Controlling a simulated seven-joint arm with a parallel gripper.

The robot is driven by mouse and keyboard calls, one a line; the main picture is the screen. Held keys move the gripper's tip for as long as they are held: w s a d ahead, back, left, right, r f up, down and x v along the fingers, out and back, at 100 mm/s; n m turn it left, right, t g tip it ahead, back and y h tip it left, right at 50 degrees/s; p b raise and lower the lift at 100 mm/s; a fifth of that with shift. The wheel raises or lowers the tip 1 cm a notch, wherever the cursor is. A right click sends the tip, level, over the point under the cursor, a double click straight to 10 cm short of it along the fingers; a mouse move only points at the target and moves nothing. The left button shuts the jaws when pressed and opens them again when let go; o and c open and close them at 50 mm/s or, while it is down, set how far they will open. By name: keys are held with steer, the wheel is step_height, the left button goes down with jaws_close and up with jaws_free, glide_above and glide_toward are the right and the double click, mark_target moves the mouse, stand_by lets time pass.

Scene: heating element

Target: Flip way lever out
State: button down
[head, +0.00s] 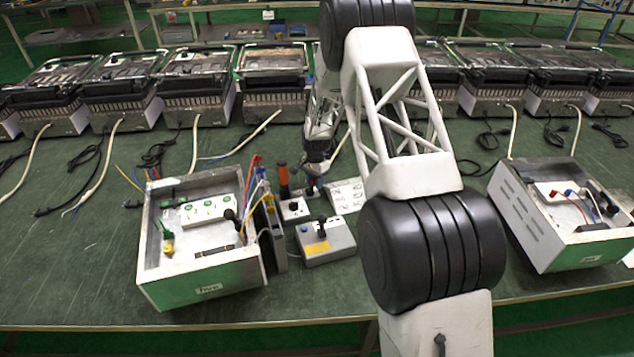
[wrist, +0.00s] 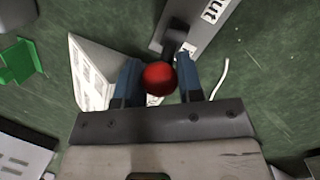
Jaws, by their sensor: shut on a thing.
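In the wrist view, the lever's red ball knob (wrist: 159,78) sits between the two blue fingers of my gripper (wrist: 160,66), which is shut on it. The dark lever base (wrist: 174,36) shows just beyond the knob on a grey box (wrist: 205,22) marked "out". In the head view, my gripper (head: 316,181) is low over the small light box (head: 293,210) in the middle of the bench. The fingertips and knob are small there and partly hidden by my arm, so the lever's exact tilt is hard to tell.
A white panel with printed labels (head: 347,195) lies close to the right. A grey box with a yellow label and black knob (head: 336,244) stands in front. An upright orange-handled tool (head: 283,181) and an open wired case (head: 168,283) are to the left. Another open case (head: 530,215) is right.

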steer(key=shift+s+a+r+t+h, duration=0.2)
steer(key=shift+a+h, duration=0.25)
steer(key=shift+h, duration=0.5)
steer(key=shift+a+r+t+h, duration=0.1)
steer(key=shift+a+t+h, duration=0.3)
steer(key=shift+h, duration=0.55)
steer(key=c, duration=1)
jaws_free()
steer(key=shift+c, duration=0.2)
steer(key=shift+a, duration=0.1)
steer(key=v, duration=0.7)
steer(key=shift+r, duration=0.3)
steer(key=shift+w+a, duration=0.1)
steer(key=shift+a, duration=0.05)
steer(key=shift+c, duration=0.4)
